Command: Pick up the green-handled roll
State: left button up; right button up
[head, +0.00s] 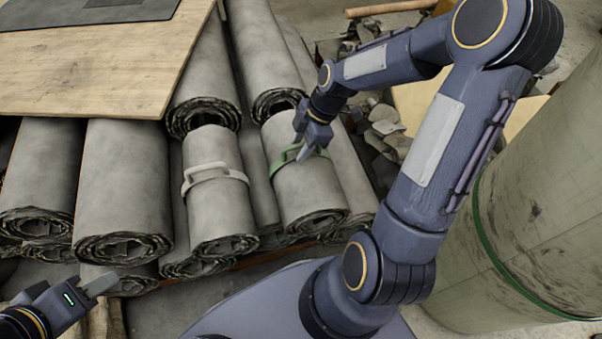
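The green-handled roll (311,192) is a short grey sheet roll lying on the pile near the middle, with a green strap and handle (282,160) around it. My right gripper (304,154) points down at the green handle, its fingertips at or just over it. Its fingers overlap in this view, so I cannot tell whether they are open, shut or touching the handle. A similar roll with a white handle (217,208) lies to its left. My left gripper (101,284) is at the lower left, away from the rolls' handles. Its finger gap cannot be made out.
More grey rolls (122,190) lie side by side to the left and behind. A wooden board (90,70) covers the upper left. A large pale roll with a green band (545,220) stands at the right. Rubble (386,125) lies behind my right arm.

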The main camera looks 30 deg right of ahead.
grip_shut()
jog(key=shift+w+r, duration=0.1)
jog(key=shift+r, duration=0.1)
dwell(0.3)
